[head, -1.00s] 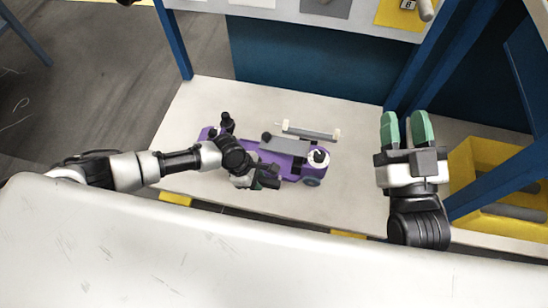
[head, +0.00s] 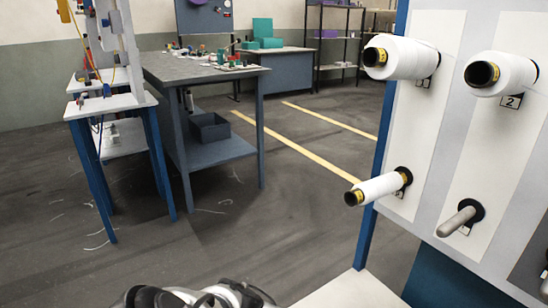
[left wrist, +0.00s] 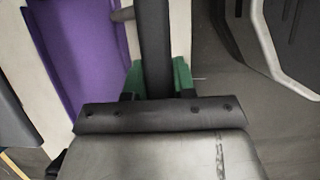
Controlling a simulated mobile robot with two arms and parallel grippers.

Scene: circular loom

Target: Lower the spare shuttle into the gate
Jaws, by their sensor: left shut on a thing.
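In the left wrist view my left gripper (left wrist: 160,82), with green finger pads, is shut on a dark upright bar (left wrist: 154,45). A purple body (left wrist: 88,60), which looks like the shuttle seen earlier in the head view, lies to the left of the bar, with pale surface around it. I cannot tell whether the bar is part of it. The head view now shows neither the shuttle nor a gripper; only part of my arm shows at its bottom edge. I cannot make out the gate. My right gripper is out of view.
In the head view, a panel at right carries white thread spools (head: 415,58), (head: 508,72), (head: 378,188) and a bare peg (head: 458,220). A grey workbench (head: 205,70) and a blue-legged stand (head: 112,105) stand at left. Open floor lies between.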

